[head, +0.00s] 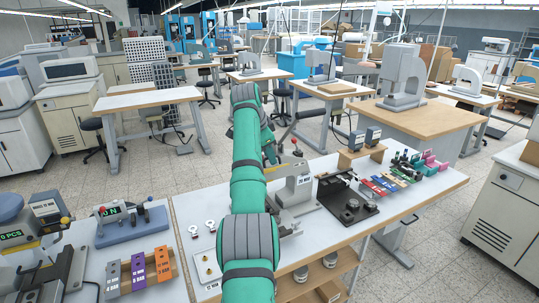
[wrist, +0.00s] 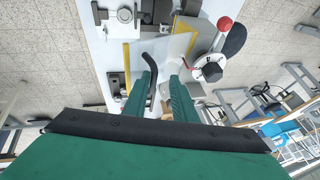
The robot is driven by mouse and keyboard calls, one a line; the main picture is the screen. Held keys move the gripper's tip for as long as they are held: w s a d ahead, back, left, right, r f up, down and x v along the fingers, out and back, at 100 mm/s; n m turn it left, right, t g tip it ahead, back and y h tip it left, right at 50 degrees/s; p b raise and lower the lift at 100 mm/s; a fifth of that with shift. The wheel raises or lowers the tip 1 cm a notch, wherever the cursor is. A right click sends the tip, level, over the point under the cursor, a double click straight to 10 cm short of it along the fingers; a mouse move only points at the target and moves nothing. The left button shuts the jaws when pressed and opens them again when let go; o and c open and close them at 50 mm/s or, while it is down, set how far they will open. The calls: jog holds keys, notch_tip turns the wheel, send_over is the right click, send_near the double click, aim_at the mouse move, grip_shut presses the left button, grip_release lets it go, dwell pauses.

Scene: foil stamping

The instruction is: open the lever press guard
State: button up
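The lever press (head: 297,184) is a pale grey machine on the white bench, just right of my green arm in the head view. The wrist view shows its red knob (wrist: 225,23) and a round dark-capped part (wrist: 212,70), right of the fingers. A yellow-edged plate (wrist: 182,27), perhaps the guard, lies beyond the fingertips; I cannot tell its position for sure. My gripper (wrist: 162,72) is open, its two green fingers apart over the bench. A black curved bar (wrist: 151,75) shows beside the left finger; contact is unclear. My arm hides much of the gripper in the head view.
A black fixture (head: 348,200) stands right of the press. Several coloured pieces (head: 383,184) lie farther right on the bench. Orange, purple and grey holders (head: 138,271) stand on the left bench. Bare white bench top (head: 425,190) shows near the right end.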

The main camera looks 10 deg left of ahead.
jog(key=shift+s+a, duration=0.1)
jog(key=shift+a, duration=0.15)
jog(key=v, duration=1)
jog(key=shift+s+r, duration=0.2)
jog(key=shift+r, duration=0.15)
